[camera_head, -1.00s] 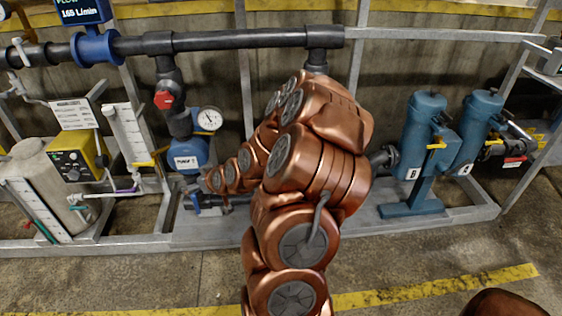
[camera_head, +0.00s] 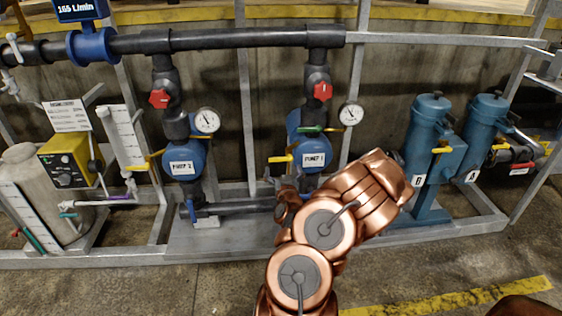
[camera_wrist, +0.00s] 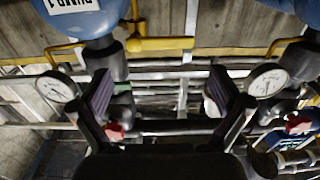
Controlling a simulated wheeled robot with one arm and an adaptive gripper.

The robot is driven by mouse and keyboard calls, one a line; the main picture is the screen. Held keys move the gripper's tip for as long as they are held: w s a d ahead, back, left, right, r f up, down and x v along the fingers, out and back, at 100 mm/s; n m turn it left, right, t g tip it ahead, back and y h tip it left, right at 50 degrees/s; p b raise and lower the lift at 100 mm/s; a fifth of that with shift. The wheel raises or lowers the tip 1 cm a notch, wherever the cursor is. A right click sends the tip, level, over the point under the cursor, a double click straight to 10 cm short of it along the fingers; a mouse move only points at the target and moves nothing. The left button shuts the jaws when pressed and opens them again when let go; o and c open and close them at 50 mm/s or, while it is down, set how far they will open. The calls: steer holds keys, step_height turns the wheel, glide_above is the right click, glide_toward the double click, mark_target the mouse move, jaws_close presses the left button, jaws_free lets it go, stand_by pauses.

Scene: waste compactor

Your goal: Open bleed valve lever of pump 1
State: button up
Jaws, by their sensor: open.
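Pump 1 (camera_head: 310,158) is a blue pump body with a white label, right of pump 2. A yellow lever (camera_head: 279,159) points left from its side, and a green lever (camera_head: 310,129) lies across its top. I cannot tell for certain which is the bleed valve lever. In the wrist view, which is upside down, the blue pump 1 (camera_wrist: 100,18) is at the top left and the yellow lever (camera_wrist: 162,43) extends right from it. My gripper (camera_wrist: 161,76) is open and empty, its fingers short of the lever in that picture. In the head view my arm mostly hides the gripper.
Pump 2 (camera_head: 184,163) stands left. Gauges (camera_head: 351,113) and red valves (camera_head: 322,92) sit above the pumps on black piping. The floor in front is clear.

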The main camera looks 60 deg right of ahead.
mark_target(281, 159)
steer(key=b+x, duration=0.2)
steer(key=b, duration=0.2)
steer(key=shift+f, duration=0.15)
steer(key=shift+x, duration=2.65)
steer(key=shift+c, duration=0.3)
